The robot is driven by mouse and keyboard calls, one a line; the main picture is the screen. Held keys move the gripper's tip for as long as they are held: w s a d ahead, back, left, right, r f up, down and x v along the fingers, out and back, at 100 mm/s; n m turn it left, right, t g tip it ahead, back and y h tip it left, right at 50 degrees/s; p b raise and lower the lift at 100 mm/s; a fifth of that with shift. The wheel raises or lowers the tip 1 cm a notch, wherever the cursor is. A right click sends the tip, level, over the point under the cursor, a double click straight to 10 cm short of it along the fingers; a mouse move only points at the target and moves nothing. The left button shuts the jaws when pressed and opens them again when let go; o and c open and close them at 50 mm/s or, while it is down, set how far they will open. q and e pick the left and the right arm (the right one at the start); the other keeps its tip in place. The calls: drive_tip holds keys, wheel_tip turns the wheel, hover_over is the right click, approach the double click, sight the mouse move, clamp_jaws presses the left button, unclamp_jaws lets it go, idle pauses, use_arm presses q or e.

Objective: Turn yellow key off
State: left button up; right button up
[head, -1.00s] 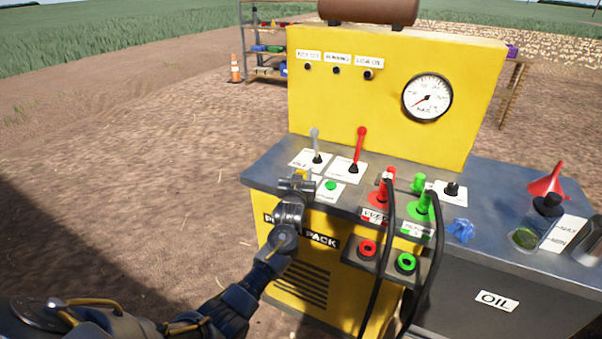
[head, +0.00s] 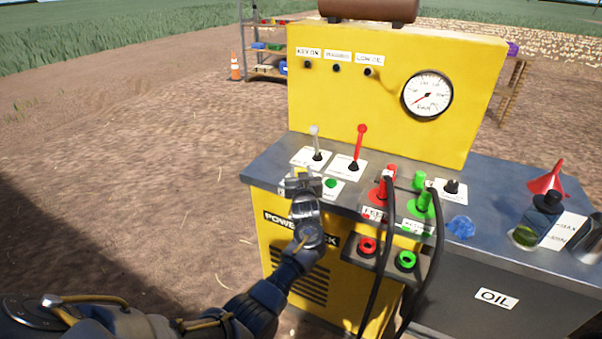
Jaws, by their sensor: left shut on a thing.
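The yellow power pack (head: 390,95) stands in front of me with a grey control shelf. My left gripper (head: 302,182) is at the shelf's front left corner, shut on the yellow key (head: 301,171). Only a small bit of the key shows past the fingers, so its turn angle cannot be told. The KEY ON label (head: 308,52) is on the upright panel, with a dark lamp (head: 307,65) below it. My right gripper is out of view.
A green button (head: 330,183) lies just right of my left gripper. A grey-white lever (head: 315,142) and a red lever (head: 360,146) stand behind it. Red and green couplings with black hoses (head: 391,240) are to the right. A gauge (head: 427,95) is on the panel.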

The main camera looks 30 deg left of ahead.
use_arm(q)
drive_tip(key=o, duration=1)
drive_tip(key=v, duration=1)
drive_tip(key=shift+s+d, duration=0.2)
drive_tip(key=shift+s, duration=0.15)
